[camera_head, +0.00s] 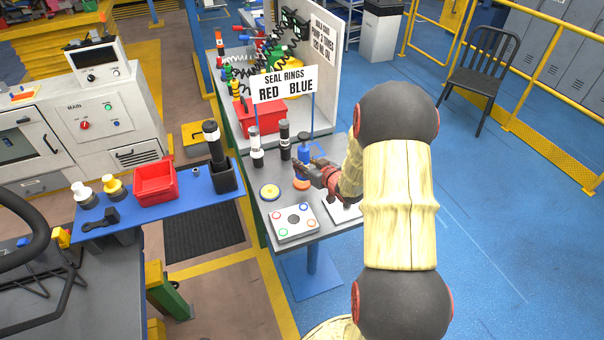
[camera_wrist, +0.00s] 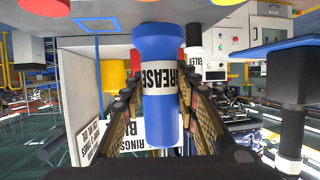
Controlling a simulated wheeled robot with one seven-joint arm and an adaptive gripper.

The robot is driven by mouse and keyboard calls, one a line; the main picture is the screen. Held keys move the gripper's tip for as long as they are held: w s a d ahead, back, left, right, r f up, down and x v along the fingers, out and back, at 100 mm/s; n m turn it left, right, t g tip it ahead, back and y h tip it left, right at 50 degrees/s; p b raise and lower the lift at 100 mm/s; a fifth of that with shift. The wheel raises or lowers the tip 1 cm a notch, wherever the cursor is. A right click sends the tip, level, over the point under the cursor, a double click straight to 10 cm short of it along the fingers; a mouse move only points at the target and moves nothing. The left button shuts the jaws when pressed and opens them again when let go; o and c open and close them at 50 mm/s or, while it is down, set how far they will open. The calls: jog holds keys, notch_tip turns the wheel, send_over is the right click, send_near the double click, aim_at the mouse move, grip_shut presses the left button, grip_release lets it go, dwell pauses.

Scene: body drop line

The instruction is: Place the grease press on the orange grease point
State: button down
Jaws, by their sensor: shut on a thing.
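The grease press (camera_wrist: 159,110) is a blue bottle with a pale band reading GREASE. It stands between the fingers of my gripper (camera_wrist: 160,108) in the wrist view, which is upside down. My gripper (camera_head: 302,171) is shut on it. In the head view the press's blue top (camera_head: 304,142) shows above the fingers, and it looks about upright. The orange grease point (camera_head: 301,185) is a round patch on the grey table just below the gripper, partly covered.
A yellow disc (camera_head: 269,192) and a white plate with coloured rings (camera_head: 294,223) lie close by on the table (camera_head: 262,172). Two dark-and-white bottles (camera_head: 256,148) (camera_head: 285,140) stand behind, before the SEAL RINGS sign (camera_head: 285,84) and red bin (camera_head: 263,116).

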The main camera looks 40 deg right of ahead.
jog(key=w+f, duration=0.1)
jog(key=w+d+f+b, duration=0.1)
jog(key=f, duration=0.1)
jog(key=shift+w+d+f, duration=0.2)
jog(key=shift+w, duration=0.2)
notch_tip(320, 180, down, 3)
jog(key=shift+w+f+b, duration=0.1)
jog(key=shift+f+b, duration=0.05)
jog(key=shift+b, duration=0.4)
jog(key=c, duration=1.8)
grip_release()
jog(key=shift+f, duration=0.2)
jog(key=shift+c, duration=0.2)
jog(key=o, duration=0.5)
jog(key=shift+c, duration=0.2)
